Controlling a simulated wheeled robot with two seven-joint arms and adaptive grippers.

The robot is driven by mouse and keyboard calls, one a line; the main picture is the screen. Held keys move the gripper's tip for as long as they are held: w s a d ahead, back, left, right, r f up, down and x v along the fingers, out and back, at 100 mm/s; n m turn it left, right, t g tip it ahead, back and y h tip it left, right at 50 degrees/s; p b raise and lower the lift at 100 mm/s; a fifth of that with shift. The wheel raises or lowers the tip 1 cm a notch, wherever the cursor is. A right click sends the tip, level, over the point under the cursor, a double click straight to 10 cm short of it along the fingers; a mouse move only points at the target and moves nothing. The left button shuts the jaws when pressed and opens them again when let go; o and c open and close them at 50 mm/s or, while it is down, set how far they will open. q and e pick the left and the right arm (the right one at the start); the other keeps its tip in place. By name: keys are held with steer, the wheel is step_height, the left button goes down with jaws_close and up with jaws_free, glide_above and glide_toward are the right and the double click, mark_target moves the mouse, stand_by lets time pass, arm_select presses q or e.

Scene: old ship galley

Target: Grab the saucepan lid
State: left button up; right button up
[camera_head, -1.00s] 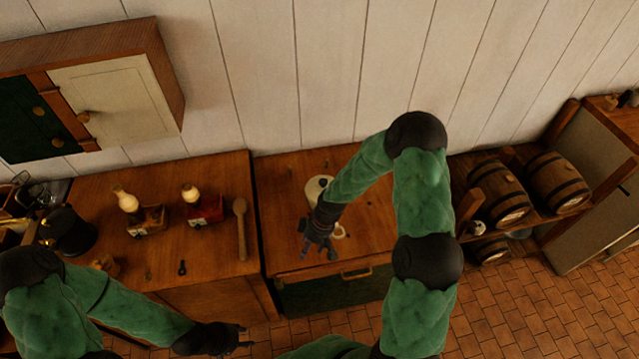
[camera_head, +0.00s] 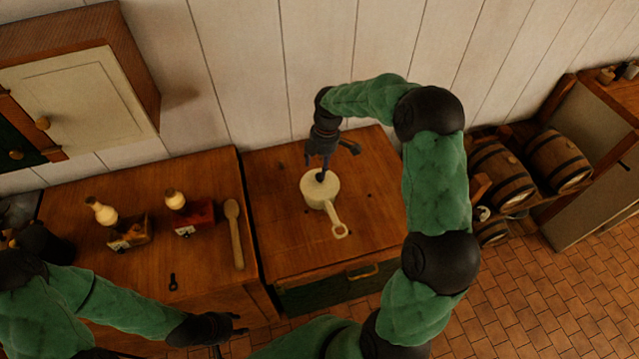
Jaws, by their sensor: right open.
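A cream saucepan stands on the right-hand wooden counter, its ringed handle (camera_head: 338,228) pointing toward the front. Its cream lid (camera_head: 313,191) is on top, with a small dark knob at the lid's middle. My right gripper (camera_head: 325,168) points down from behind and above the pan, its dark fingers spread at the knob. I cannot tell whether a finger touches the knob. My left gripper (camera_head: 240,324) hangs empty in front of the left counter, low in the view; its fingers are too small to judge.
The left counter holds a wooden spoon (camera_head: 234,233), a red box (camera_head: 193,218) and a brown box (camera_head: 129,233) with pale-topped bottles, and a small dark key-like item (camera_head: 173,282). A wall cabinet (camera_head: 84,95) hangs upper left. The counter around the pan is clear.

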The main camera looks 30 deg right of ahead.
mark_target(320, 181)
step_height(320, 181, down, 6)
steer(key=shift+f+b, duration=0.25)
steer(key=shift+b, duration=0.3)
steer(key=shift+s+a, duration=0.1)
jaws_close()
